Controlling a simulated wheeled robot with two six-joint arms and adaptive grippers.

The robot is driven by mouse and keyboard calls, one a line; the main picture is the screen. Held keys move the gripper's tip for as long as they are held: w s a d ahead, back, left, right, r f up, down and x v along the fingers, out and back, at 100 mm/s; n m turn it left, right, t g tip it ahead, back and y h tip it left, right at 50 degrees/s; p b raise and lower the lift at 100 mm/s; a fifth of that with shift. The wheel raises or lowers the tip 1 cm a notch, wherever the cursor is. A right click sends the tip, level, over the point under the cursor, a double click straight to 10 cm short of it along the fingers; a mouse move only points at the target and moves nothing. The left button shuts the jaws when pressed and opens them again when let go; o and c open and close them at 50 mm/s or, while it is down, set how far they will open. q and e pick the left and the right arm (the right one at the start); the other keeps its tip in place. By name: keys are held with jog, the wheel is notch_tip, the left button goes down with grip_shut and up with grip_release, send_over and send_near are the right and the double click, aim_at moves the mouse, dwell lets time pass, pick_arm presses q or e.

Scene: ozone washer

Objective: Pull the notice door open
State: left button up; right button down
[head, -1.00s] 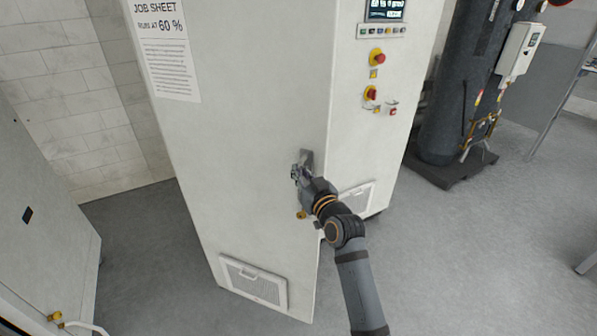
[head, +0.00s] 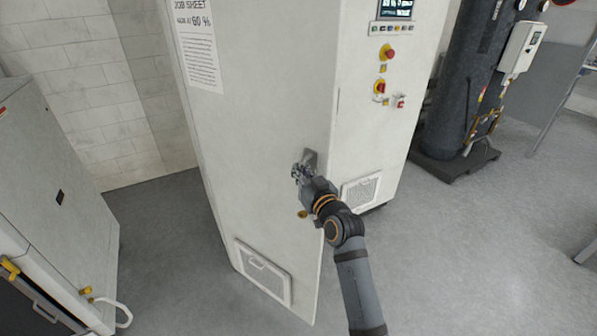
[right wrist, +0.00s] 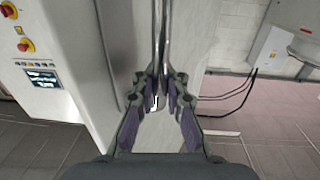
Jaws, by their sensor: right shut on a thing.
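The notice door (head: 255,120) is the tall white front panel of a cabinet, with a job sheet (head: 199,45) near its top. A grey handle piece (head: 309,157) shows at its right side, partly hidden behind my gripper. My right gripper (head: 300,172) is at this handle. In the right wrist view my right gripper (right wrist: 161,102) has its fingers shut around a thin upright metal piece (right wrist: 161,35). Whether the door stands ajar I cannot tell for sure. My left gripper is not in view.
The cabinet's right face carries a screen (head: 397,9) and red-yellow knobs (head: 381,86). A low vent (head: 264,272) is on the door. Another white cabinet (head: 55,190) stands at left. A dark tank (head: 455,90) stands at right. Grey floor (head: 470,260) is free at the front right.

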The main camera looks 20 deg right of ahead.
jog(key=shift+f, duration=0.15)
jog(key=c, duration=1.7)
grip_release()
jog(key=shift+d, duration=0.1)
jog(key=o, duration=0.3)
jog(key=shift+s+d, duration=0.3)
jog(key=shift+w+a, duration=0.1)
jog(key=shift+a, duration=0.05)
jog(key=s, duration=0.4)
jog(key=s+d, duration=0.1)
jog(key=s, duration=0.3)
jog(key=s+d, duration=0.1)
jog(key=s, duration=0.3)
